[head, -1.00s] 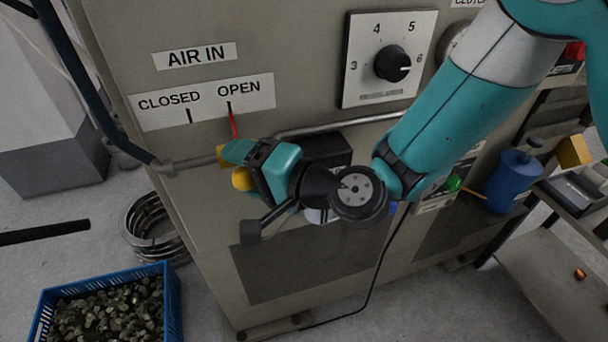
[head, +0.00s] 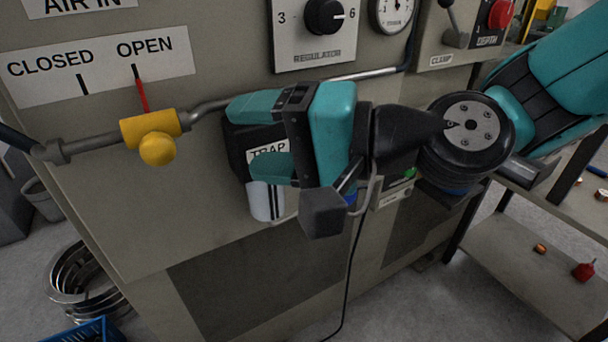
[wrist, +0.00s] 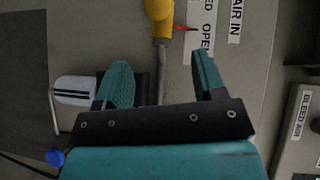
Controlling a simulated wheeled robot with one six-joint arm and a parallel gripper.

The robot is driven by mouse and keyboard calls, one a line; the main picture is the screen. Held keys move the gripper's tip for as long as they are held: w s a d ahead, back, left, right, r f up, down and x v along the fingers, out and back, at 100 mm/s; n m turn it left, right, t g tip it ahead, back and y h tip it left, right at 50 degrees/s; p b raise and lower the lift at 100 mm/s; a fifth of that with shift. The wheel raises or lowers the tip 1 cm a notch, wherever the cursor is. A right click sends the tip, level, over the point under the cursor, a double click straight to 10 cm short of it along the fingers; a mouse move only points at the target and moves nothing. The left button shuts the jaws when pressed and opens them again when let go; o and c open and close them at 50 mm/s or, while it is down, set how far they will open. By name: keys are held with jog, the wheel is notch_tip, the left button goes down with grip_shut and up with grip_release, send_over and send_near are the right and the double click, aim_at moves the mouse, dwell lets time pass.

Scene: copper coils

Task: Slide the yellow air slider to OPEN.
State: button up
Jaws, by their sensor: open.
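The yellow air slider (head: 149,128) sits on the grey pipe with its round yellow knob facing out. Its red pointer (head: 141,95) stands at the black tick below the word OPEN on the label (head: 104,62). The CLOSED tick is further left. My gripper (head: 246,139) is open and empty, to the right of the slider and apart from it, in front of the black TRAP box. In the wrist view the slider (wrist: 158,9) shows at the top edge, beyond the spread fingers (wrist: 161,66), with the red pointer beside the OPEN label. The slider's top is cut off there.
The black TRAP box (head: 235,146) with a white cup (head: 263,200) is behind my fingers. The regulator panel (head: 288,50) is above. The pipe (head: 90,146) runs on left of the slider.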

jog(key=shift+b+v, duration=1.65)
jog(key=shift+v, duration=0.55)
jog(key=s+d+f+n+g+h+p, duration=0.1)
jog(key=s+d+f+n+g+h, duration=0.1)
jog(key=s+d+f+n+h, duration=0.1)
jog(key=s+d+f+n+g+h+p, duration=0.2)
jog(key=s+d+f+n+g+h, duration=0.1)
jog(key=d+f+n+h, duration=0.3)
jog(key=d+h, duration=0.2)
jog(key=d, duration=0.2)
jog(key=shift+s+f, duration=0.3)
jog(key=shift+f, duration=0.05)
jog(key=shift+o, duration=0.2)
jog(key=shift+a, duration=0.1)
dwell(0.5)
